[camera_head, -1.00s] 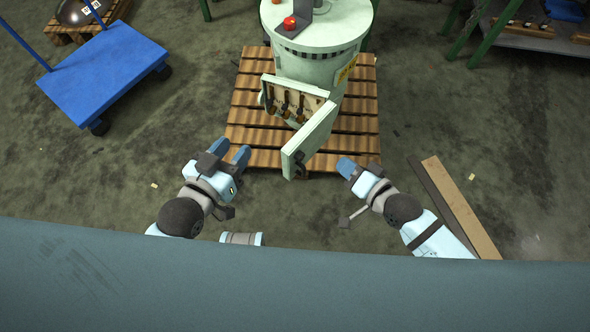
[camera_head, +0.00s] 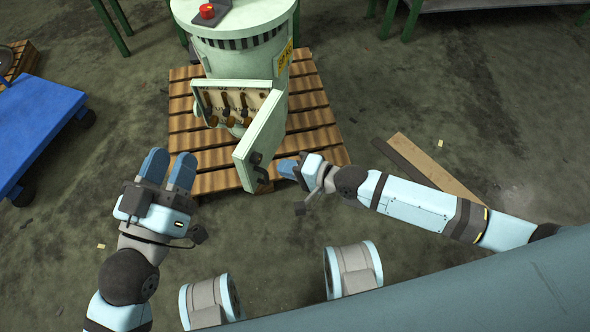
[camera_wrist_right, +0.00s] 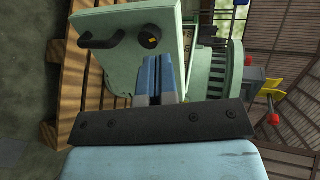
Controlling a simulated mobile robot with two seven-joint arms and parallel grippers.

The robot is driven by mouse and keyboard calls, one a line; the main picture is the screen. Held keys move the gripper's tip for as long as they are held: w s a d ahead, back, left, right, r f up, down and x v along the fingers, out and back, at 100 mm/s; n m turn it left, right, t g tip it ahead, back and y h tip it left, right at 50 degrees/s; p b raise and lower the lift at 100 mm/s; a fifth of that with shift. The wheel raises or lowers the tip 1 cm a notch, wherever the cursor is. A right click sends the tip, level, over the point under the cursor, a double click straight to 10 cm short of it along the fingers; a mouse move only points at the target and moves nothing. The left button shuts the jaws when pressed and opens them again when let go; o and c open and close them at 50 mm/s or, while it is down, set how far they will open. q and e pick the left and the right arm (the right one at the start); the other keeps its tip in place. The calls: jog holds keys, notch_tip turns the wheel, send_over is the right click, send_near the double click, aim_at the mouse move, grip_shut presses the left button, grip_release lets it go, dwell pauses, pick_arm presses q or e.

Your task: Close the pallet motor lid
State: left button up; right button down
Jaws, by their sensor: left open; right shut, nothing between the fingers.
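The pale green motor (camera_head: 238,50) stands upright on a wooden pallet. Its lid (camera_head: 262,138) is swung open toward me, with a dark handle (camera_head: 258,170) on its face. The opening (camera_head: 232,105) shows several brown and dark parts inside. My right gripper (camera_head: 288,168) is shut and empty, just right of the lid near its handle. In the right wrist view, its blue fingers (camera_wrist_right: 160,80) are together in front of the lid (camera_wrist_right: 125,65), below and right of the handle (camera_wrist_right: 103,42); contact is unclear. My left gripper (camera_head: 168,168) is open and empty, left of the lid.
The wooden pallet (camera_head: 188,122) lies under the motor. A blue cart (camera_head: 38,125) stands at the left. Planks (camera_head: 425,165) lie on the floor behind my right arm. Green-legged tables (camera_head: 450,5) stand at the back. Floor in front of the pallet is clear.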

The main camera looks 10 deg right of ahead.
aim_at(247, 157)
jog(key=x, duration=0.2)
jog(key=b+x, duration=0.1)
jog(key=x, duration=0.2)
jog(key=b+x, duration=0.1)
jog(key=x, duration=0.1)
jog(key=shift+w+a+r, duration=0.15)
jog(key=shift+w+a, duration=0.15)
jog(key=shift+a, duration=0.05)
jog(key=shift+w+a+r, duration=0.1)
jog(key=shift+w+a, duration=0.2)
jog(key=shift+a, duration=0.15)
pick_arm(q)
jog(key=shift+g, duration=0.9)
jog(key=f, duration=0.4)
jog(key=shift+w+d+f, duration=0.1)
jog(key=shift+w+d, duration=0.05)
jog(key=shift+w, duration=0.05)
